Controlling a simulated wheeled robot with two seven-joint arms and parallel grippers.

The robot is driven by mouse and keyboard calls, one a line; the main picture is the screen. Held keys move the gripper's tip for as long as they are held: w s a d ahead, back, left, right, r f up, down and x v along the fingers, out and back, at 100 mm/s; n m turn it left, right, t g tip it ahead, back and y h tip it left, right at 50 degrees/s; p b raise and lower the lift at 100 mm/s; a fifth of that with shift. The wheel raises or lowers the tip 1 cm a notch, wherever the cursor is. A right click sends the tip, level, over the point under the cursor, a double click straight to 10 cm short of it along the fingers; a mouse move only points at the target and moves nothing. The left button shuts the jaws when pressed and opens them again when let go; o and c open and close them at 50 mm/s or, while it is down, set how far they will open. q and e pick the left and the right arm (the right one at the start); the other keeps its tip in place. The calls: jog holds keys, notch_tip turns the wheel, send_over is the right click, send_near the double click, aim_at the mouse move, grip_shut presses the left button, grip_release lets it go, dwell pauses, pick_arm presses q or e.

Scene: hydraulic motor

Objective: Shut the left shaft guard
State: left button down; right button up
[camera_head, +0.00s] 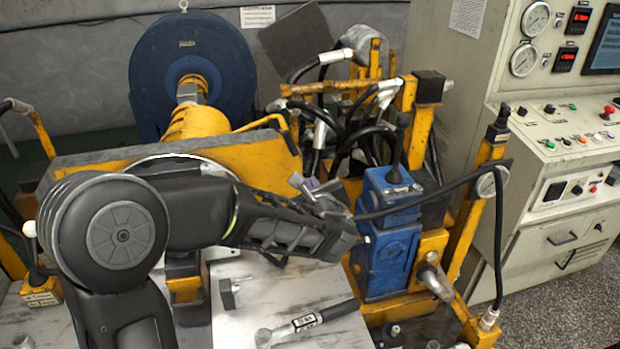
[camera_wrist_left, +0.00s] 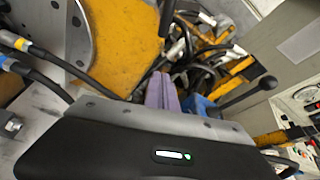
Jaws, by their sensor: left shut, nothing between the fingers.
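My left arm reaches in from the left in the head view and crosses in front of the motor rig. My left gripper (camera_head: 313,184) is shut and empty; its purple fingers (camera_wrist_left: 162,92) are together in the left wrist view. A rounded yellow cover (camera_head: 196,122), which looks like a shaft guard, sits in front of the blue disc (camera_head: 193,62). It is left of and behind my gripper, apart from it. I cannot tell whether it is open or shut, and my arm and a yellow plate hide its lower part. My right gripper is not in view.
A thick yellow plate (camera_head: 262,160) stands close behind my left forearm. Black hoses (camera_head: 340,128) and a blue valve block with a lever (camera_head: 388,225) are near the gripper. A wrench-like tool (camera_head: 305,323) lies on the metal top. A control cabinet (camera_head: 550,215) stands right.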

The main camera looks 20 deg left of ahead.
pick_arm(q)
jog(key=w+a+r+p, duration=0.1)
jog(key=w+a+p, duration=0.3)
jog(key=w+a, duration=0.1)
jog(key=shift+w+a, duration=0.15)
jog(key=shift+w, duration=0.55)
jog(key=shift+r, duration=0.15)
